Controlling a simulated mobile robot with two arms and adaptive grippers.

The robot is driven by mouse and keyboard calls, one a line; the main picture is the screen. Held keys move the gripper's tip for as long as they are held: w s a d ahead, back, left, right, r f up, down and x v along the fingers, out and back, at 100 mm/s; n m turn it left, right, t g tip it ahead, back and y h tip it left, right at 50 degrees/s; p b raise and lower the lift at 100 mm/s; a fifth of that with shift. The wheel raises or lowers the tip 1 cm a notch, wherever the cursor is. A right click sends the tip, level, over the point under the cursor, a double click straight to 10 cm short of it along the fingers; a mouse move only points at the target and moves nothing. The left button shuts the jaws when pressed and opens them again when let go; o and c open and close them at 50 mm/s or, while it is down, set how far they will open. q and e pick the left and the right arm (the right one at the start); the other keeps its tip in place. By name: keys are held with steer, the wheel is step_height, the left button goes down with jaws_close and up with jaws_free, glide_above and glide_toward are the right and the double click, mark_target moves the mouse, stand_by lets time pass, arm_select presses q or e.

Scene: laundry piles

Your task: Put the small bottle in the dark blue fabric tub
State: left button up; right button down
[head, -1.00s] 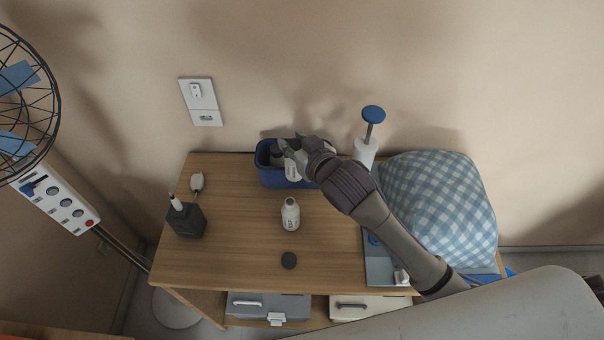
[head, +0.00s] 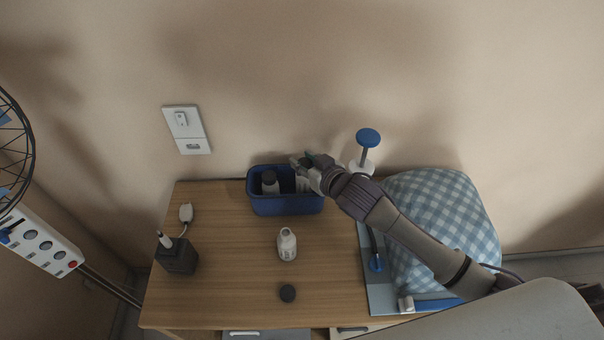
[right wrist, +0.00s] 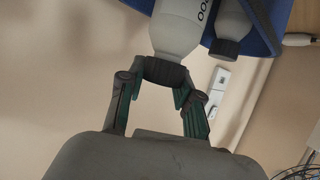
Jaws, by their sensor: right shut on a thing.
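The dark blue fabric tub (head: 285,206) stands at the back of the wooden table. My right gripper (head: 302,168) is at the tub's right part, shut on the black cap (right wrist: 166,72) of a white bottle. This held bottle (right wrist: 180,35) hangs cap-up in the tub's opening, and its lower part is hidden. I cannot tell whether it touches the bottom. A second, dark-capped bottle (head: 270,184) stands in the left part of the tub; it also shows in the right wrist view (right wrist: 232,22). My left gripper is not in view.
A dark box (head: 177,256) is at left.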

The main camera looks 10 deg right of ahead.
steer(key=shift+f, duration=0.45)
step_height(320, 180, down, 3)
steer(key=shift+w+r, duration=0.15)
steer(key=shift+r, duration=0.05)
steer(key=shift+a+f, duration=0.1)
steer(key=shift+f, duration=0.3)
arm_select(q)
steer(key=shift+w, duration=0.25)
arm_select(e)
steer(key=shift+f, duration=0.1)
steer(key=c, duration=0.8)
jaws_free()
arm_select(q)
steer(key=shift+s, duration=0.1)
